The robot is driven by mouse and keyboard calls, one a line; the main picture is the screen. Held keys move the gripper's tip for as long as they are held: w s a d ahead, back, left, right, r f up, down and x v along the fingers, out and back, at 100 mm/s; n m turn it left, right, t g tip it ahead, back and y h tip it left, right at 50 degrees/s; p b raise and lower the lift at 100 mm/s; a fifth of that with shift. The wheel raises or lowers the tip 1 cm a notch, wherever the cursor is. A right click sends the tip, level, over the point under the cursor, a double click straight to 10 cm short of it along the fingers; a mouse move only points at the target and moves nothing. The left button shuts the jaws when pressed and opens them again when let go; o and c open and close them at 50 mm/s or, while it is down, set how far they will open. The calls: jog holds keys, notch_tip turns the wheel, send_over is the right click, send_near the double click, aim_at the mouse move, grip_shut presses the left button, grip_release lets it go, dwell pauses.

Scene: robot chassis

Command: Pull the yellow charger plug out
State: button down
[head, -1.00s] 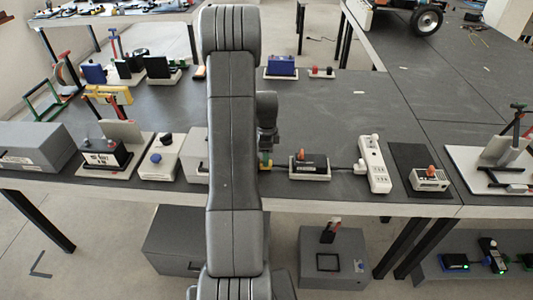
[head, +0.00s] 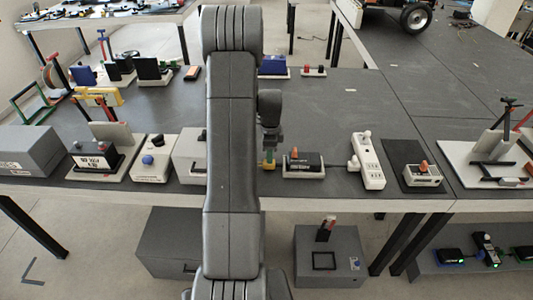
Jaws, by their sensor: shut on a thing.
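My gripper (head: 269,148) points down at the front part of the table, just right of my large arm link. It is shut on the yellow charger plug (head: 268,167), a small yellow piece low at the fingertips, with a bit of green just above it. The plug is just left of a black device on a white base (head: 303,164), with a small orange part on top. The plug is too small, and partly too close to my arm, to tell whether it still sits in a socket.
A grey box (head: 190,155) is partly hidden behind my arm. The table (head: 330,110) is clear behind the power strip.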

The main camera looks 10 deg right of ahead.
jog(key=c, duration=1)
grip_release()
jog(key=shift+s+d, duration=0.1)
jog(key=shift+d, duration=0.2)
jog(key=shift+c, duration=0.2)
jog(key=shift+a, duration=0.1)
notch_tip(320, 180, up, 14)
jog(key=b, duration=0.1)
jog(key=shift+f, duration=0.1)
notch_tip(320, 180, down, 13)
jog(key=shift+f+p, duration=0.1)
jog(key=shift+p, duration=0.45)
jog(key=shift+a+f, duration=0.2)
jog(key=shift+f, duration=0.15)
jog(key=shift+w+a, duration=0.2)
jog(key=shift+a, duration=0.3)
jog(key=shift+w+a, duration=0.2)
jog(key=shift+a, duration=0.3)
